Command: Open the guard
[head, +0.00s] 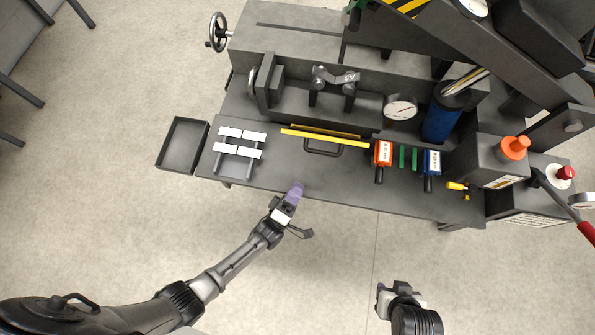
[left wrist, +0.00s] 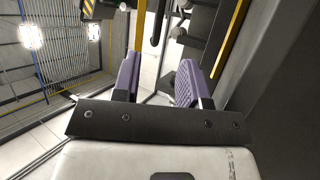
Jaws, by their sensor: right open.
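The guard (head: 325,136) is a panel with a yellow edge on the front of the grey machine. A black bar handle (head: 322,150) sticks out on its near side. In the head view my left gripper (head: 294,192) is at the bench's front edge, below and left of the handle and apart from it. In the left wrist view its two purple fingers (left wrist: 157,80) stand apart with nothing between them. A dark handle-like bar (left wrist: 158,25) and yellow strips show beyond them. My right gripper (head: 381,300) is open and empty, low over the floor area, away from the machine.
The bench top before the handle is clear.

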